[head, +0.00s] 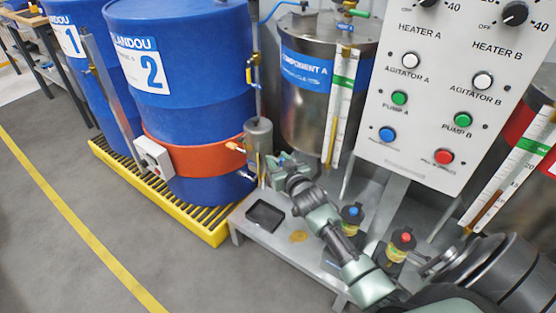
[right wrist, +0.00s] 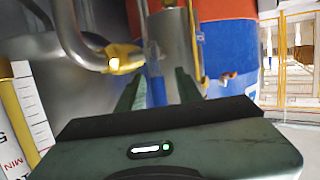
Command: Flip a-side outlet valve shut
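The steel component A tank (head: 305,100) stands behind the metal stand. My right gripper (head: 278,163) is low beside this tank, at the end of the arm reaching up from the lower right. In the right wrist view a brass valve body (right wrist: 122,58) sits on a curved steel pipe. A narrow upright blue handle (right wrist: 156,90) is close to it, between the two fingers of my right gripper (right wrist: 157,92). The fingers are apart, with gaps on both sides of the handle. Its joint to the valve is not clear. My left gripper is out of view.
Blue drums (head: 185,60) stand on a yellow spill pallet (head: 200,226) at left. A grey control panel (head: 440,90) is at right. A small pump with a blue cap (head: 352,212) and another with a red cap (head: 404,238) stand near my arm. Open floor lies at left.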

